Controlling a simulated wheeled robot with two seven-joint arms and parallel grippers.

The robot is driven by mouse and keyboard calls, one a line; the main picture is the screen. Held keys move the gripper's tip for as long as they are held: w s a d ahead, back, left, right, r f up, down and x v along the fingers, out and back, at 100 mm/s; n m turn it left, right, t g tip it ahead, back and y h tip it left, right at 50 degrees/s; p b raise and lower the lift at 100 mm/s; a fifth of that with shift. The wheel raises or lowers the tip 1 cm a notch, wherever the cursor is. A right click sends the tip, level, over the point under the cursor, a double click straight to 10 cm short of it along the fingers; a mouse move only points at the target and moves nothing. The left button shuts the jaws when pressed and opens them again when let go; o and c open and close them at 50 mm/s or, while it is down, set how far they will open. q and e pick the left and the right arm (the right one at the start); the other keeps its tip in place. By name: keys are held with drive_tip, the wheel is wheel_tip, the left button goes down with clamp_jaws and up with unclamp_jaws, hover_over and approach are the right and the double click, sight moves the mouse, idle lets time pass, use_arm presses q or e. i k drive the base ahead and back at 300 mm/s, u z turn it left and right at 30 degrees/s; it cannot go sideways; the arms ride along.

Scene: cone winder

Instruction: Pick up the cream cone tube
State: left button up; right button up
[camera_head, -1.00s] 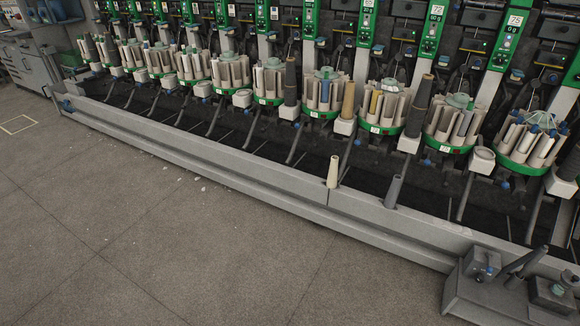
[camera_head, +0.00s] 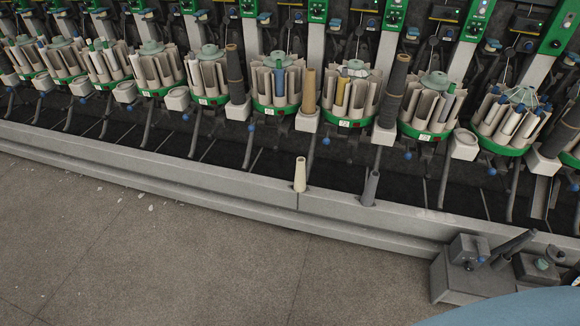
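The cream cone tube (camera_head: 300,175) stands upright on the grey front ledge (camera_head: 240,184) of the cone winder, its narrow end up. A grey cone tube (camera_head: 370,188) stands on the same ledge to its right, apart from it and leaning slightly. Neither of my grippers is in view, and nothing touches the cream tube.
Behind the ledge runs a dark trough, then a row of green-based magazines (camera_head: 276,84) filled with tubes. A tan cone (camera_head: 308,92) and dark cones (camera_head: 394,90) stand between them. A grey box unit (camera_head: 466,268) sits at lower right.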

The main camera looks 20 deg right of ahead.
sight(300, 186)
drive_tip(key=z, duration=0.6)
drive_tip(key=i, duration=0.85)
drive_tip(key=z, duration=0.9)
